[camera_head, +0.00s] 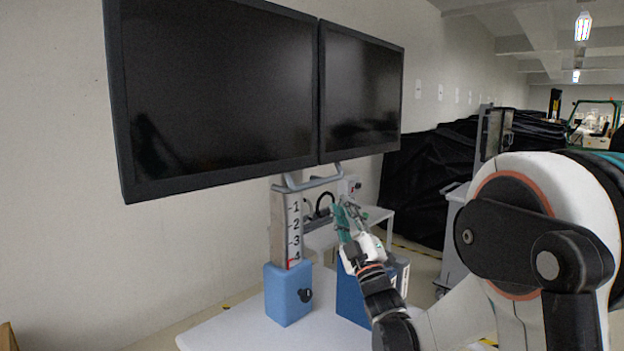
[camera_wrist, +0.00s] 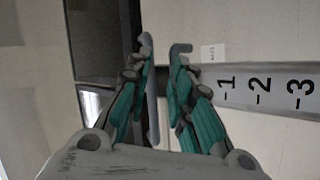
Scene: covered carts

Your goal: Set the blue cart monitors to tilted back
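Two black monitors, a large left one (camera_head: 215,90) and a right one (camera_head: 360,90), hang side by side on a post (camera_head: 293,230) marked with numbers. The post rises from a blue base (camera_head: 288,292) with a dark knob (camera_head: 305,295). A grey handle bar (camera_head: 303,184) sits just below the monitors. My gripper (camera_head: 345,207) is below the right monitor, near the handle's right end. In the wrist view my gripper (camera_wrist: 161,75) has its green fingers apart, with the grey handle bar (camera_wrist: 152,100) showing between them. Whether they touch it is unclear.
The cart's white top (camera_head: 235,330) spreads below. A blue box (camera_head: 352,300) stands partly behind my arm. A pale table (camera_head: 375,215) with equipment is behind. Black-covered carts (camera_head: 425,170) line the wall, and another cart with a small screen (camera_head: 493,132) stands at right.

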